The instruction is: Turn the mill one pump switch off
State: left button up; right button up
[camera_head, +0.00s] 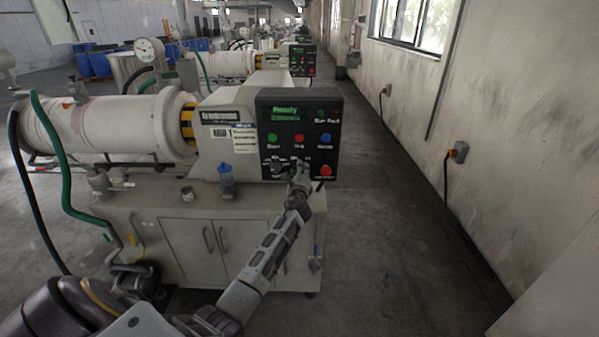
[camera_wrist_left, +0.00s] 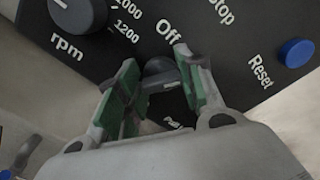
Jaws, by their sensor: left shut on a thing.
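The black control panel (camera_head: 330,115) of the nearest mill has a lit green display reading "Ready". My left arm reaches up to its lower part, and my left gripper (camera_head: 301,178) is at the panel face. In the left wrist view, the gripper (camera_wrist_left: 157,66) is shut on the dark pump switch (camera_wrist_left: 158,70), with green-padded fingers on either side. The word "Off" is printed just above the switch, and a partly hidden label sits below it. Which way the switch points is hard to tell. My right gripper is out of view.
The rpm knob (camera_wrist_left: 78,12) is left of the switch, and a blue Reset button (camera_wrist_left: 297,52) is to the right. A red button (camera_head: 325,171) sits low on the panel's right. The aisle floor is clear.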

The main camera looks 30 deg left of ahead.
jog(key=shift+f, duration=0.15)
pick_arm(q)
jog(key=n+b, duration=0.3)
jog(key=n, duration=0.1)
jog(key=n+b, duration=0.3)
jog(key=n, duration=0.1)
jog(key=n+b, duration=0.2)
jog(key=n, duration=0.2)
jog(key=shift+f+b, duration=0.35)
jog(key=shift+b, duration=0.05)
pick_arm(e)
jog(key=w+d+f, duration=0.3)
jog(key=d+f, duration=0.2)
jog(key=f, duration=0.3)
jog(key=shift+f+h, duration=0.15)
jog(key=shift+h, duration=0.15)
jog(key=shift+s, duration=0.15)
pick_arm(q)
jog(key=o, duration=1)
jog(key=shift+r, duration=0.1)
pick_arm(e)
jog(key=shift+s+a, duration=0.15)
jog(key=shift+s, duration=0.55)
